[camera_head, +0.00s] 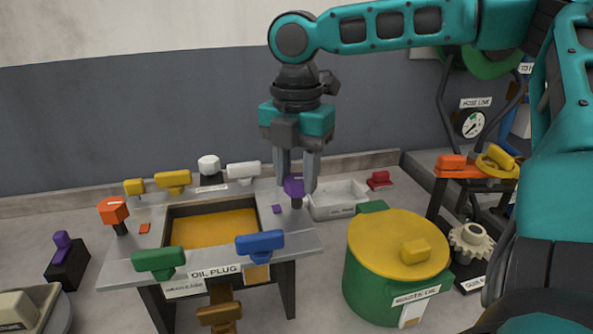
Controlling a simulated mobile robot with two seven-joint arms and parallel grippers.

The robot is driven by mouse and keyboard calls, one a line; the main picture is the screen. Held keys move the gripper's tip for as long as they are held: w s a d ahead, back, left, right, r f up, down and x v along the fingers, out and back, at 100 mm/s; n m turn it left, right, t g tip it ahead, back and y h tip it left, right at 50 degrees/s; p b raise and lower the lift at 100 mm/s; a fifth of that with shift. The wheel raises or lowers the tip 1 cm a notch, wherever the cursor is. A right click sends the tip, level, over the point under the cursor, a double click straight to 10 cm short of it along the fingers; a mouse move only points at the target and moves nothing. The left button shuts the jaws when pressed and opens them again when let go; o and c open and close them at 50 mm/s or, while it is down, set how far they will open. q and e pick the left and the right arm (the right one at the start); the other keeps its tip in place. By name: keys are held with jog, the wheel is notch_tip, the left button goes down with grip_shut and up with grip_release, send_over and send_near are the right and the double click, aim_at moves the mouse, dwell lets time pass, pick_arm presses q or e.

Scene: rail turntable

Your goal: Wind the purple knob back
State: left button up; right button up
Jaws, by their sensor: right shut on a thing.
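The purple knob (294,187) stands on a short dark stem at the right back part of the grey bench top (308,238). My right gripper (296,184) points straight down over it, its two grey fingers shut on the knob. The fingers hide part of the knob's sides. A small purple mark (277,209) lies on the bench top just left of the stem. My left gripper is not in view.
Orange (113,211), green (158,260), blue (260,243) and white (243,170) knobs surround the yellow-floored recess (212,229). A green drum (372,285) with a yellow lid stands right of the bench. A white tray (338,201) lies behind.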

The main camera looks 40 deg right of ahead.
aim_at(297, 178)
jog(key=shift+n, duration=0.6)
jog(key=o, duration=1)
jog(key=shift+o, duration=0.2)
notch_tip(297, 178, up, 13)
dwell(0.5)
